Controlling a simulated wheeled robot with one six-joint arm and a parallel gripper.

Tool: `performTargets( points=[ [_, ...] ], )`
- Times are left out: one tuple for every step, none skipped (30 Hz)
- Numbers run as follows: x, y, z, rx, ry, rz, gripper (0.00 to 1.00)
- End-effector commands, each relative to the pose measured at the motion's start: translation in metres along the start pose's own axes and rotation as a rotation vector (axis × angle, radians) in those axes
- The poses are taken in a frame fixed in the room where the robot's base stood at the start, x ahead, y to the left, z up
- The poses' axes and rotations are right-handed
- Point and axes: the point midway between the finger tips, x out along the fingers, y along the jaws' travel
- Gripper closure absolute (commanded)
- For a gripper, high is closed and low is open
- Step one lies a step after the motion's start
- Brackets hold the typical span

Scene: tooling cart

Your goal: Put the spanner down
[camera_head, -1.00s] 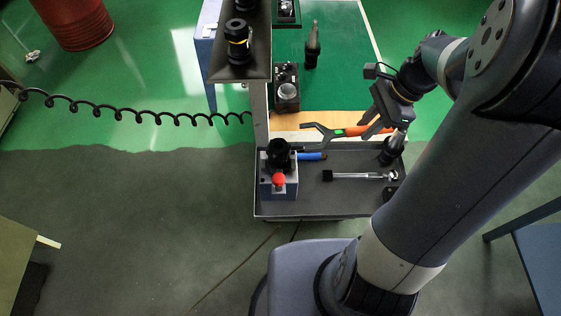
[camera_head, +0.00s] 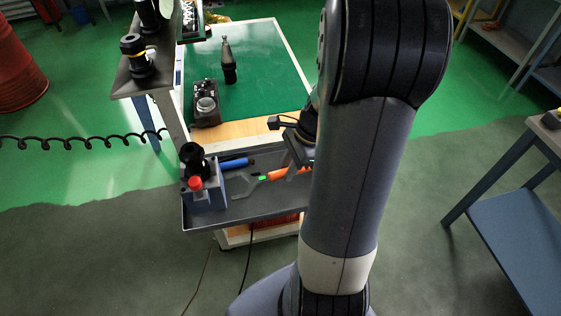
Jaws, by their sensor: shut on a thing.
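The spanner (camera_head: 243,186) has a grey open-ended head, a green band and an orange handle. It lies over the grey tray (camera_head: 250,211) at the cart's near end, head to the left. My gripper (camera_head: 300,160) is at the orange handle and shut on it. My arm hides the right end of the handle and part of the gripper. I cannot tell whether the spanner touches the tray floor.
A blue-handled tool (camera_head: 234,163) lies just behind the spanner's head. A block with a red knob (camera_head: 195,184) stands at the tray's left end. The green mat (camera_head: 265,75) holds a dark pointed tool (camera_head: 228,62) and a small black device (camera_head: 206,105). My arm covers the tray's right side.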

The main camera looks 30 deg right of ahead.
Motion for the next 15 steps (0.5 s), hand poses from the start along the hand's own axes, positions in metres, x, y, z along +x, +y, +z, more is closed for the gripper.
performTargets(
  points=[
    [0.002, 0.000, -0.002, 0.004, 0.000, -0.002, 1.00],
    [0.003, 0.000, -0.002, 0.005, 0.000, -0.002, 1.00],
    [0.004, 0.000, -0.003, 0.005, 0.000, -0.002, 1.00],
    [0.005, 0.000, -0.003, 0.004, 0.000, -0.002, 1.00],
    [0.006, 0.000, -0.004, 0.004, 0.000, -0.002, 1.00],
    [0.009, 0.000, -0.004, 0.004, 0.000, -0.002, 1.00],
    [0.011, 0.000, -0.005, 0.004, 0.000, -0.002, 1.00],
    [0.013, 0.000, -0.006, 0.004, 0.000, -0.002, 1.00],
    [0.016, 0.000, -0.007, 0.004, 0.000, -0.002, 1.00],
    [0.018, 0.000, -0.008, 0.004, 0.000, -0.001, 1.00],
    [0.021, 0.000, -0.009, 0.004, 0.000, -0.001, 1.00],
    [0.024, 0.000, -0.011, 0.004, -0.001, -0.001, 1.00],
    [0.027, 0.000, -0.012, 0.003, -0.001, -0.001, 1.00],
    [0.030, 0.001, -0.013, 0.003, -0.001, -0.001, 1.00],
    [0.034, 0.001, -0.015, 0.003, -0.001, -0.001, 1.00]
  ],
)
